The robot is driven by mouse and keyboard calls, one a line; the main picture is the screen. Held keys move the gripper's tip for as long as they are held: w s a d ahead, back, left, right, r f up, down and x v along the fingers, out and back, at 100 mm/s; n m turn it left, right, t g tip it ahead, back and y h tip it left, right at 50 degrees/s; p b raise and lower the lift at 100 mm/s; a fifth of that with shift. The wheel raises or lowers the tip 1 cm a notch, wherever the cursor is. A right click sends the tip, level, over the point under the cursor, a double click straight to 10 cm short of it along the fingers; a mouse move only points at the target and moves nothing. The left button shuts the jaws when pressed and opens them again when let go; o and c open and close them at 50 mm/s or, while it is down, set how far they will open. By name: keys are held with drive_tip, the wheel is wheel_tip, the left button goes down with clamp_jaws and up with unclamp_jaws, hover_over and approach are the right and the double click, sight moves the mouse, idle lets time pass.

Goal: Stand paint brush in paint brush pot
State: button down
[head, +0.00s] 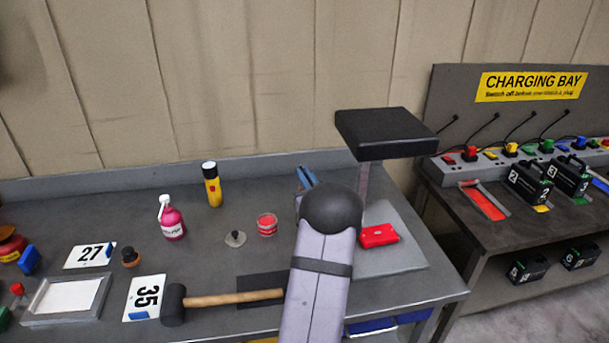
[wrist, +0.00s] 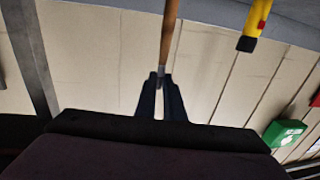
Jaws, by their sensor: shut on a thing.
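The paint brush (wrist: 170,30) shows in the wrist view as a long wooden handle with a grey metal part near my fingertips. My gripper (wrist: 160,85) is shut on it at that metal part, and the handle runs up out of the picture. The bristles are hidden. In the head view my arm covers the gripper's hold and the brush. I cannot make out the paint brush pot for sure in either view; it may be behind my arm. A blue shape (head: 306,178) shows just past the arm's end, partly hidden; I cannot tell what it is.
A red tin (head: 267,225), a pink bottle (head: 172,220) and a yellow torch (head: 212,186) stand left of my arm. A mallet (head: 230,299) lies in front. A black-topped post (head: 385,133) and a red box (head: 379,236) are at right. The back of the bench has clear spots.

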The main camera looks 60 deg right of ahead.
drive_tip(key=shift+f+b, duration=1.4)
drive_tip(key=shift+f, duration=0.45)
drive_tip(key=c, duration=1.8)
unclamp_jaws()
drive_tip(key=shift+o, duration=0.2)
drive_tip(key=b+v, duration=0.2)
drive_tip(key=v, duration=0.5)
drive_tip(key=shift+s, duration=0.15)
drive_tip(key=shift+a, duration=0.15)
